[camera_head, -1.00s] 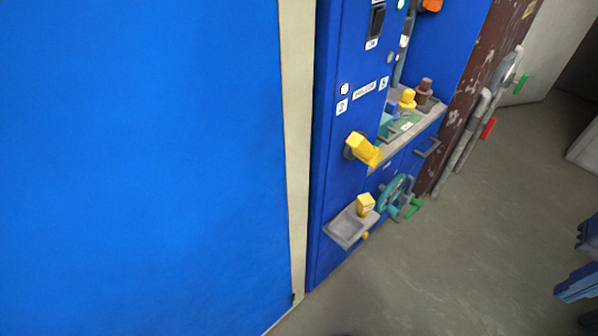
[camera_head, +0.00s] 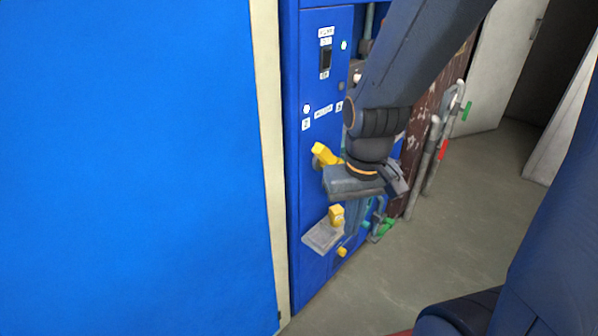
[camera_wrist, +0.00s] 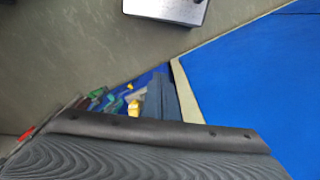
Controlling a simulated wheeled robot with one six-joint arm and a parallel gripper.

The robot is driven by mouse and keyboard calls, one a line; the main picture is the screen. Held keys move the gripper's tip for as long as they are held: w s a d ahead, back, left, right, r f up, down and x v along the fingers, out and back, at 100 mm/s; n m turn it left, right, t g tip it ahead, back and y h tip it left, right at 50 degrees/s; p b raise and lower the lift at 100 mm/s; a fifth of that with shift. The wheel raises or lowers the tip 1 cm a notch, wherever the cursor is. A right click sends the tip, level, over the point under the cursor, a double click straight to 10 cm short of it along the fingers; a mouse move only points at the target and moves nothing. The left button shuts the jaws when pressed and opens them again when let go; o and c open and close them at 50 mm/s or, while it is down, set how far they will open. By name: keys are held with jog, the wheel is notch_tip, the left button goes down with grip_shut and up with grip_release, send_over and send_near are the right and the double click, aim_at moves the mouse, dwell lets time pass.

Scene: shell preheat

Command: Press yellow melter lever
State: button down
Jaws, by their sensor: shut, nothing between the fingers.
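The yellow melter lever (camera_head: 324,154) sticks out from the blue machine panel, below the white labels. Its right end is close to my arm in the picture. My gripper (camera_head: 354,222) hangs fingers down in front of the panel, just right of and below the lever, and is shut and empty. I cannot tell whether it touches the lever. In the wrist view my closed fingers (camera_wrist: 162,98) point toward the lower panel, and a yellow block (camera_wrist: 134,108) shows beside them.
A grey tray (camera_head: 322,236) with a yellow block (camera_head: 337,215) juts from the panel below the lever. A yellow knob (camera_head: 342,252) sits under it. Grey pipes (camera_head: 437,140) with green and red handles stand to the right. The floor (camera_head: 400,265) in front is clear.

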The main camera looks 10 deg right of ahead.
jog(key=shift+a, duration=0.2)
jog(key=s+f+m+g+y, duration=0.3)
jog(key=s+m+y, duration=0.15)
jog(key=m, duration=0.65)
jog(key=w+d+r+m+t+y, duration=0.2)
jog(key=w+m+t, duration=0.4)
jog(key=m, duration=0.6)
jog(key=w+d+r+m+t+y+b, duration=0.1)
jog(key=w+d+m+t+y, duration=0.3)
jog(key=m, duration=0.9)
jog(key=w+r+t+y, duration=0.1)
jog(key=w+t, duration=0.1)
jog(key=w, duration=0.1)
jog(key=shift+w+r+y, duration=0.2)
jog(key=shift+w+y, duration=0.15)
jog(key=shift+w, duration=0.05)
